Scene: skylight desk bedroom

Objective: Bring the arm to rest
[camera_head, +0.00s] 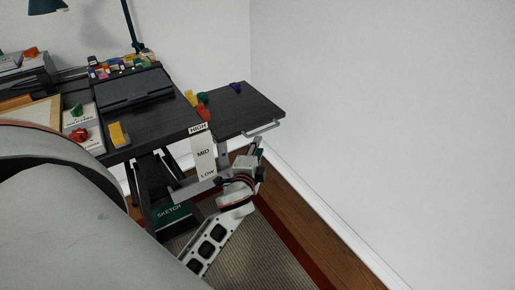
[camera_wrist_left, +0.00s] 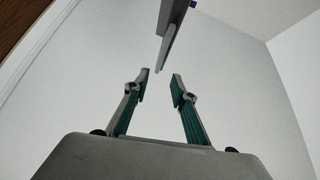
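My left gripper (camera_head: 256,152) is below and near the front edge of the dark side leaf (camera_head: 247,108), close to its metal handle (camera_head: 262,129). In the left wrist view my left gripper (camera_wrist_left: 160,82) has its two green-padded fingers apart, with nothing between the pads. A grey bar-like piece (camera_wrist_left: 169,35) shows beyond the fingertips, apart from them. My right gripper is in neither view.
The dark desk (camera_head: 165,137) holds a black tray (camera_head: 133,88), coloured blocks and a yellow block (camera_head: 119,134). A HIGH/MID/LOW sign (camera_head: 203,157) hangs at its front. A green SKETCH bin (camera_head: 172,213) stands below. White wall (camera_head: 380,110) closes the right side.

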